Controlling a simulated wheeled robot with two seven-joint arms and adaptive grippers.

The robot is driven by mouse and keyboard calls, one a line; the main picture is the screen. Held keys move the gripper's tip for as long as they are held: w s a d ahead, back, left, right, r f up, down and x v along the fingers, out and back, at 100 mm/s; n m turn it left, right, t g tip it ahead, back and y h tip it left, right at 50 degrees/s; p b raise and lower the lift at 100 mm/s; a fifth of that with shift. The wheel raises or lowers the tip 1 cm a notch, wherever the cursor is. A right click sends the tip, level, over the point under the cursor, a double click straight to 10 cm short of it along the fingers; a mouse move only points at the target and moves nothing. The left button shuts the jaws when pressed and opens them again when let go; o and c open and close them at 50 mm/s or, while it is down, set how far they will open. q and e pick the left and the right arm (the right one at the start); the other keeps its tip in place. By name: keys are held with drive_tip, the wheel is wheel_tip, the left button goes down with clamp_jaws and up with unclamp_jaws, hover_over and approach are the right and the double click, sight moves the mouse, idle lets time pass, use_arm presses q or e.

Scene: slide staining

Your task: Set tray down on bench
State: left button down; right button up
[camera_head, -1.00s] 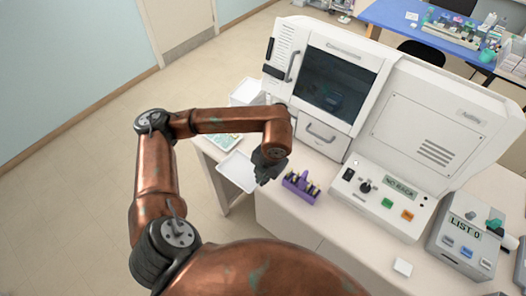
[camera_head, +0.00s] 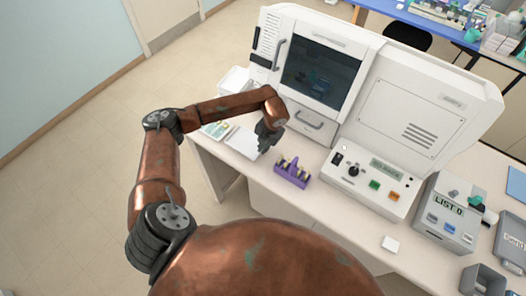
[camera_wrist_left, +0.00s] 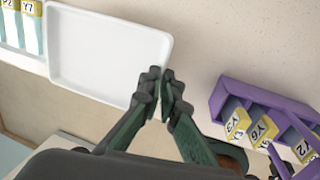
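The white shallow tray (camera_head: 241,143) is at the left end of the bench (camera_head: 320,190), left of the purple rack. In the left wrist view the tray (camera_wrist_left: 105,50) looks empty, with its near right corner at my fingertips. My left gripper (camera_head: 267,138) is at the tray's right side, its fingers closed together at the rim in the wrist view (camera_wrist_left: 163,88). The fingers cover part of that rim. I cannot tell whether the tray's underside touches the bench. My right gripper is not in view.
The purple rack (camera_head: 292,173) with yellow-labelled items stands just right of the gripper. A holder with labelled slides (camera_wrist_left: 22,28) lies left of the tray. The large white machine (camera_head: 325,65) stands behind. A control box (camera_head: 370,183) is farther right.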

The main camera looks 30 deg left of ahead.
sight(262, 156)
use_arm(q)
drive_tip(key=shift+w+f, duration=0.15)
drive_tip(key=shift+f, duration=0.2)
wheel_tip(262, 156, down, 2)
drive_tip(key=shift+f+p, duration=0.15)
drive_tip(key=shift+p, duration=0.55)
drive_tip(key=shift+a+f, duration=0.1)
drive_tip(key=shift+f, duration=0.15)
drive_tip(key=c, duration=2.6)
unclamp_jaws()
drive_tip(key=shift+f, duration=0.15)
drive_tip(key=shift+c, duration=0.2)
drive_tip(key=o, duration=0.5)
drive_tip(key=shift+c, duration=0.2)
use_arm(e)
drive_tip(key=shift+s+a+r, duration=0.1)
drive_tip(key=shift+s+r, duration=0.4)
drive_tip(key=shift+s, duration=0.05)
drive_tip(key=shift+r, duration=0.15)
